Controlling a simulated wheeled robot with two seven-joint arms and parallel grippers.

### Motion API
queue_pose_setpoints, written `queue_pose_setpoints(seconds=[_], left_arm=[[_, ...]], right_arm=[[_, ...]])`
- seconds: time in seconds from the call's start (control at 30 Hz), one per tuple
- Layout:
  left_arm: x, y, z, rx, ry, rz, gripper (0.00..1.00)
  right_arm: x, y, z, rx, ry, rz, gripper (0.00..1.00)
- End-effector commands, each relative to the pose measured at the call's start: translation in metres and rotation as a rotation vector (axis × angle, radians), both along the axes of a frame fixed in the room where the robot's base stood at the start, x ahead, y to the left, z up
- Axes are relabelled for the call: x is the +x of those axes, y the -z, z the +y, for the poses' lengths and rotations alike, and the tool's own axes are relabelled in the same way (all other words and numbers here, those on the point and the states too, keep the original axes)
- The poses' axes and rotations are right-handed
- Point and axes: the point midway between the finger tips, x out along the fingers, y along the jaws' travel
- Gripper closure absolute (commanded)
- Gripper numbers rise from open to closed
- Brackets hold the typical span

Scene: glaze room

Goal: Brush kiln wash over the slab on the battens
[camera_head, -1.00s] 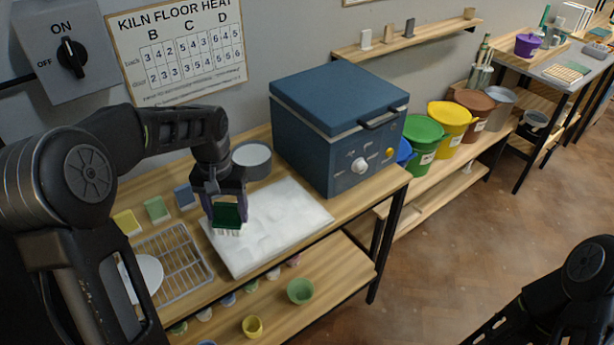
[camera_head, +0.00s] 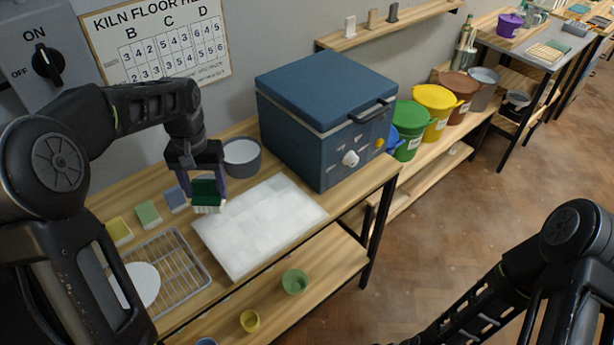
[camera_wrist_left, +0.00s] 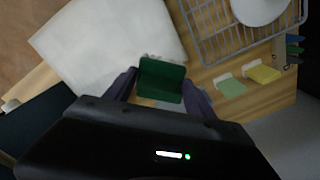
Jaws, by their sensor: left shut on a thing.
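My left gripper (camera_head: 202,180) is shut on a green brush (camera_head: 206,192) with pale bristles pointing down. The brush is at the back-left edge of the white slab (camera_head: 262,228); I cannot tell whether the bristles touch it. The slab lies flat on the wooden bench, with uneven whiter patches on top. The battens under it are not clearly visible. The wrist view shows the brush (camera_wrist_left: 162,78) between the fingers, beside the slab's edge (camera_wrist_left: 110,45). A grey pot (camera_head: 242,168) with white contents stands behind the slab. My right arm shows at lower right, its gripper out of view.
A blue kiln (camera_head: 320,135) stands right of the slab. A wire rack (camera_head: 180,265) with a white plate (camera_head: 140,283) is at the left. Small pots sit on the lower shelf.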

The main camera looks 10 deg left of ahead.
Motion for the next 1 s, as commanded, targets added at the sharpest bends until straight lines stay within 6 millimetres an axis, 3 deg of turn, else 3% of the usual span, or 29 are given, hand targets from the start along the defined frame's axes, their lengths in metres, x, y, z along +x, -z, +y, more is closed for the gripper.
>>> queue_pose_setpoints(seconds=[0.4,1.0], left_arm=[[-0.003,-0.034,-0.001,0.0,0.001,-0.002,0.69],[-0.004,-0.038,-0.001,0.0,0.001,0.0,0.69]], right_arm=[[0.0,-0.004,-0.001,-0.002,0.0,0.003,0.64],[0.0,-0.004,-0.001,-0.002,0.001,0.002,0.64]])
